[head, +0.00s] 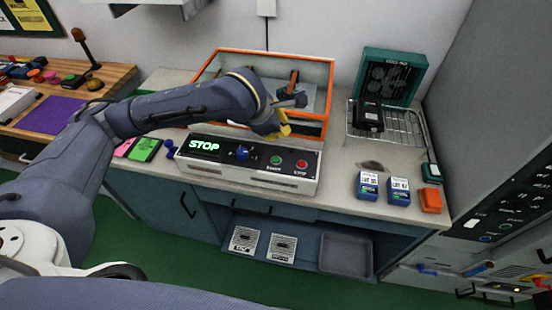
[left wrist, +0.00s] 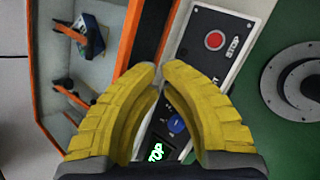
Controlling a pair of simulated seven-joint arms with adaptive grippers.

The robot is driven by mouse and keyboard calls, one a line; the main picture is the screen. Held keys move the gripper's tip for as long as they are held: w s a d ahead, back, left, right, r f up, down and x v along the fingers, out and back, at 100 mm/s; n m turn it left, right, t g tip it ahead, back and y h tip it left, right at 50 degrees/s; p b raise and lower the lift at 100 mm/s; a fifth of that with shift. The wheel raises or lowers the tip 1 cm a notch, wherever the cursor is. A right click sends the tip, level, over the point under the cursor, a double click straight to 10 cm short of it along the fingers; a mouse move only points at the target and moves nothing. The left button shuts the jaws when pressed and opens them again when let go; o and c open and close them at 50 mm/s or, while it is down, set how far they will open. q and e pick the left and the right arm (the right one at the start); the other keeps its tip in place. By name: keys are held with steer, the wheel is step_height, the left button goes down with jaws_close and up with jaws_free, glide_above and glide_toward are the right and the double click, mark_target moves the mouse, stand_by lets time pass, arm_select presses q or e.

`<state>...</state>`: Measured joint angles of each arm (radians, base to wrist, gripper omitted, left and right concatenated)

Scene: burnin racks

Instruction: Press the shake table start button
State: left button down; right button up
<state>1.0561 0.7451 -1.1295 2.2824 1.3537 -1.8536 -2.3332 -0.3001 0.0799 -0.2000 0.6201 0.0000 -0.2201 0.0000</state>
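The shake table control panel (head: 245,176) is a light box on the bench with a black front strip. Its display (head: 204,145) reads STOP in green letters. A blue knob (head: 242,153), a green start button (head: 276,160) and a red stop button (head: 301,164) follow to the right. My left gripper (head: 284,131) is above and behind the green button, apart from it. In the left wrist view its yellow fingers (left wrist: 159,72) meet at the tips, with nothing between them. The red button (left wrist: 215,40) shows there; the green one is hidden behind a finger. My right gripper is out of view.
An orange-framed clear enclosure (head: 322,95) stands right behind the panel. A wire rack (head: 385,130) with a black device (head: 368,114) is to the right. Blue boxes (head: 398,191) and an orange block (head: 430,200) sit at the front right.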

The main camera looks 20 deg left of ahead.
arm_select(q)
glide_toward(284, 153)
steer(key=shift+w+r+x, duration=0.1)
steer(key=shift+w+x, duration=0.05)
steer(key=shift+x, duration=0.65)
steer(key=shift+w+r+x, duration=0.1)
steer(key=shift+x, duration=0.7)
steer(key=shift+w+r+x, duration=0.1)
steer(key=shift+w+x, duration=0.05)
steer(key=shift+x, duration=0.65)
steer(key=shift+d+f, duration=0.1)
steer(key=shift+f, duration=0.05)
steer(key=shift+f, duration=0.3)
steer(key=shift+f, duration=0.45)
stand_by(1.0)
steer(key=shift+r, duration=0.9)
steer(key=shift+r, duration=2.5)
